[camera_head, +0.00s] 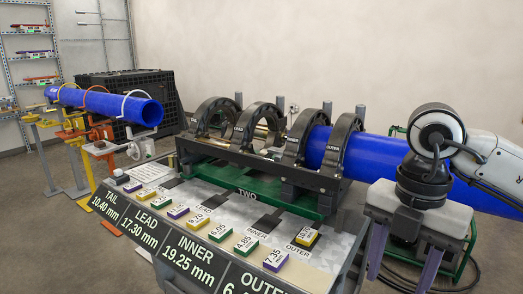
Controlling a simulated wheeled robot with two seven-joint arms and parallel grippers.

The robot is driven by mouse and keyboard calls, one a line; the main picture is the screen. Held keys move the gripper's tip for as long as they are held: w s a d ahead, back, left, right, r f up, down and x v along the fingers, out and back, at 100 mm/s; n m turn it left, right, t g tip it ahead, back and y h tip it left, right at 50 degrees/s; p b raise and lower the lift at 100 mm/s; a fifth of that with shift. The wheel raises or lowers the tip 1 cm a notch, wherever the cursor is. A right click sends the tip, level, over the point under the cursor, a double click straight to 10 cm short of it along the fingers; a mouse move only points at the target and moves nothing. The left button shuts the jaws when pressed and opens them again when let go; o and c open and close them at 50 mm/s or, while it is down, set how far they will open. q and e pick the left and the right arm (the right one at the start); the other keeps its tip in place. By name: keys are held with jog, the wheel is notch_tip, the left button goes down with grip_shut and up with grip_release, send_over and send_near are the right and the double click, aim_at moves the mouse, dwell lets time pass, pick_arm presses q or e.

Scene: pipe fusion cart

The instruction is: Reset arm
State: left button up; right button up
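My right arm (485,158) comes in from the right edge, and its gripper (403,265) hangs at the lower right. Its two purple fingers point down and stand wide apart, with only floor and dark hoses showing between them. The fingertips are beside the cart's right end, apart from the small labelled blocks on its top. The arm's wrist hides part of the blue pipe (378,150) held in the black clamp rings (347,140). My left arm and gripper are not in view.
The cart's sloped front carries size labels (190,255). Several yellow, green and purple blocks (221,232) lie on its grey top. A second blue pipe (110,103) rests on coloured stands at the left. A black crate (130,90) and shelves stand behind. Hoses lie on the floor at right.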

jog(key=d+m, duration=0.2)
jog(key=d, duration=0.6)
jog(key=s+a+f+n+g+y, duration=0.1)
jog(key=s+a+f+n+y, duration=0.15)
jog(key=a+y, duration=0.6)
jog(key=s+a+f+n+y, duration=0.15)
jog(key=a+f+y, duration=0.3)
jog(key=a, duration=0.65)
jog(key=w+d+f+m+t, duration=0.7)
jog(key=f+m+t, duration=0.1)
jog(key=m+t, duration=0.4)
jog(key=s+d+f+m+t+h, duration=0.1)
jog(key=s+d+f+m+h, duration=0.1)
jog(key=d+f+m+h, duration=0.4)
jog(key=s+d+f+g+h, duration=0.4)
jog(key=s+d+f+h, duration=0.2)
jog(key=s+d+f, duration=1)
jog(key=a+f+m+y, duration=0.1)
jog(key=a+f+m, duration=0.2)
jog(key=a, duration=1.9)
jog(key=m, duration=0.5)
jog(key=shift+s+f+m+t+y, duration=0.3)
jog(key=shift+s+f+t, duration=0.05)
jog(key=shift+f+t, duration=0.05)
